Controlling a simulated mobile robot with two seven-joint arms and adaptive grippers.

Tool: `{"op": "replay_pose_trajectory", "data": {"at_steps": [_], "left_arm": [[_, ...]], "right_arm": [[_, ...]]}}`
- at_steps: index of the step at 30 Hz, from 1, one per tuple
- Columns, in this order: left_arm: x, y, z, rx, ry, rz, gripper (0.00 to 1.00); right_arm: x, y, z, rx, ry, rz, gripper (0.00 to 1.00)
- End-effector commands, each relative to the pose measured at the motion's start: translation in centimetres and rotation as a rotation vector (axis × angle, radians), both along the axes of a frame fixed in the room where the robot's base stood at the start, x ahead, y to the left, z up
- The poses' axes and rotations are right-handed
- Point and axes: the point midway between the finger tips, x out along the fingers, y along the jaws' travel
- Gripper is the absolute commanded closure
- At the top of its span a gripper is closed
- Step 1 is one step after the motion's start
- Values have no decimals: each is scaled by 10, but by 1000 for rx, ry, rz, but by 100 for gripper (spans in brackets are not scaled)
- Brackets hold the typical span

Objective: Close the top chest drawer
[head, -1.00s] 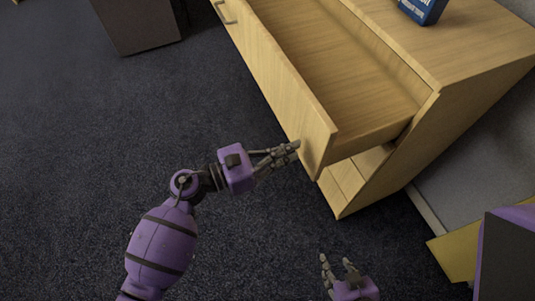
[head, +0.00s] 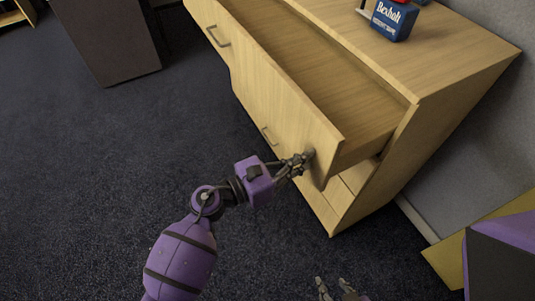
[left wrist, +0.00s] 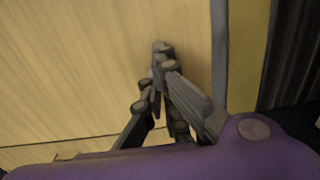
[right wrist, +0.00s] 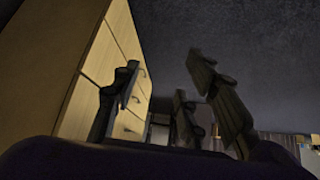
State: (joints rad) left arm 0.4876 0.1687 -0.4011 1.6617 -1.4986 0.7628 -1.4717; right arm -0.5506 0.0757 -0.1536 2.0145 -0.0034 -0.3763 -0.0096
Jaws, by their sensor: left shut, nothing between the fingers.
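The wooden chest (head: 440,95) stands at the right of the head view, its top drawer (head: 275,85) pulled out, with the empty inside showing. My left gripper (head: 305,157) is shut and empty, its fingertips at the near end of the drawer's front panel. In the left wrist view the shut fingers (left wrist: 160,55) are against or very close to the wooden panel (left wrist: 90,70), near its edge. My right gripper (head: 335,290) is low at the bottom edge of the head view. In the right wrist view its fingers (right wrist: 165,95) are spread apart and empty, with the chest's lower drawers (right wrist: 125,70) beyond.
A blue box (head: 393,20) stands on the chest top. A grey cabinet (head: 108,40) is at the upper left. A yellow panel (head: 450,260) lies near the lower right. The dark carpet (head: 90,190) on the left is clear.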

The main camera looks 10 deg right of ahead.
Motion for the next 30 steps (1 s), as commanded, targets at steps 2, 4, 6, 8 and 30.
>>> {"op": "replay_pose_trajectory", "data": {"at_steps": [2, 4, 6, 8, 30], "left_arm": [[6, -27, -2, -1, 0, -4, 100], [12, -49, -2, -2, -1, -4, 100], [18, -71, -3, 0, 0, -4, 100], [23, -90, -3, -1, 1, -4, 100], [55, -204, -1, 1, 0, 1, 100]], "right_arm": [[-3, 0, -8, -1, 9, 2, 60], [-2, 0, -12, -1, 10, 4, 60], [-1, 1, -15, -2, 9, 6, 60], [0, 1, -17, -3, 7, 8, 60], [-4, 3, -44, -2, 23, 12, 60]]}}
